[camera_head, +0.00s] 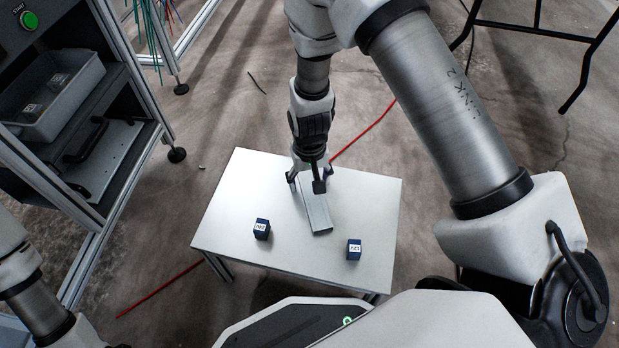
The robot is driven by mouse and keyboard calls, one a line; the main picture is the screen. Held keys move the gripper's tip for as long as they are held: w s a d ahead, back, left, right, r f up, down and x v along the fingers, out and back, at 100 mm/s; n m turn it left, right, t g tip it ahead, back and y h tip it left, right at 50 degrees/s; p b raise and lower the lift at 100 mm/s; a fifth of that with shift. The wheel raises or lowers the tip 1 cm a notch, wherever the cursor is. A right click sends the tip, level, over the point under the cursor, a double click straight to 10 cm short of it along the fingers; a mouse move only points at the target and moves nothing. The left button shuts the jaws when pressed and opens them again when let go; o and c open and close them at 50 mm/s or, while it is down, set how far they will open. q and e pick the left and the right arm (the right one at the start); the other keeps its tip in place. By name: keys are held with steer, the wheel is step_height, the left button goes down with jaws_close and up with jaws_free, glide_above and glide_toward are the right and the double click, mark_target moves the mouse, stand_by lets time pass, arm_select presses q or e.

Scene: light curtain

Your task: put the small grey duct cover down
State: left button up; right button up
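The small grey duct cover (318,212) is a long, narrow piece on the white table. It appears to lie flat, its near end pointing toward me. My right gripper (311,182) comes down from above at the cover's far end. Its fingers are spread to either side of the cover, with a gap showing on the left. The gripper hides the cover's far end, so contact there is not clear. My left arm shows at the lower left edge, but its gripper is out of the picture.
The table's left part and right edge are clear. A rack with a grey bin (60,95) stands at the left.

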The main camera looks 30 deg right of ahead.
mark_target(310, 183)
step_height(310, 183, up, 12)
steer(key=p, duration=0.7)
steer(key=shift+r, duration=0.15)
